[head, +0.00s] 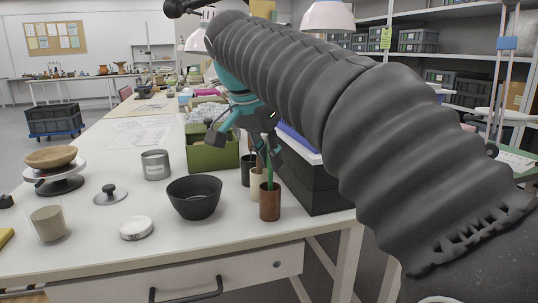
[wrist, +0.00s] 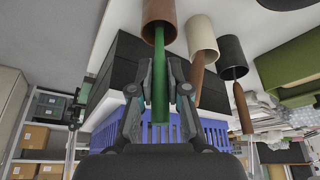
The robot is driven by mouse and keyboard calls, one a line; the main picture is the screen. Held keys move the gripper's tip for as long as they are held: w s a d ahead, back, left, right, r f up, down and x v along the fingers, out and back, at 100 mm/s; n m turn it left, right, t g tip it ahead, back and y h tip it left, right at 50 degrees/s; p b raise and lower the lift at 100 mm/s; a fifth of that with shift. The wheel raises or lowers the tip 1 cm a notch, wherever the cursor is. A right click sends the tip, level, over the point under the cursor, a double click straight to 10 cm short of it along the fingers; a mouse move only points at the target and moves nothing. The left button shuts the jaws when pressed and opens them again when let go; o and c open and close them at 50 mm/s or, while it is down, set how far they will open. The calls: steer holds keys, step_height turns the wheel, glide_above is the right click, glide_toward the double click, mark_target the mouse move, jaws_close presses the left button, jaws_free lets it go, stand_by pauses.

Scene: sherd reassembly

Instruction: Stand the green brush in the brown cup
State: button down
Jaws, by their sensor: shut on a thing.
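The brown cup (head: 270,204) stands upright near the front edge of the white table, to the right of the dark bowl. The green brush (head: 269,168) is upright above it, with its lower end at the cup's mouth. In the wrist view the green brush (wrist: 160,85) runs between my fingers, and its far end passes into the mouth of the brown cup (wrist: 158,10). How deep it reaches is hidden. My gripper (wrist: 160,70) is shut on the brush's handle, above the cup. In the head view my arm partly covers the gripper.
A cream cup (head: 258,186) and a black cup (head: 247,172) stand just behind the brown cup, each with a brown-handled tool. A black crate (head: 310,188) is close on the right. The dark bowl (head: 194,198) is on the left, with a green box (head: 212,155) behind.

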steer(key=c, duration=1.1)
jaws_free()
steer(key=shift+o, duration=0.2)
steer(key=v, duration=0.7)
steer(key=shift+r, duration=0.2)
steer(key=shift+s, duration=0.15)
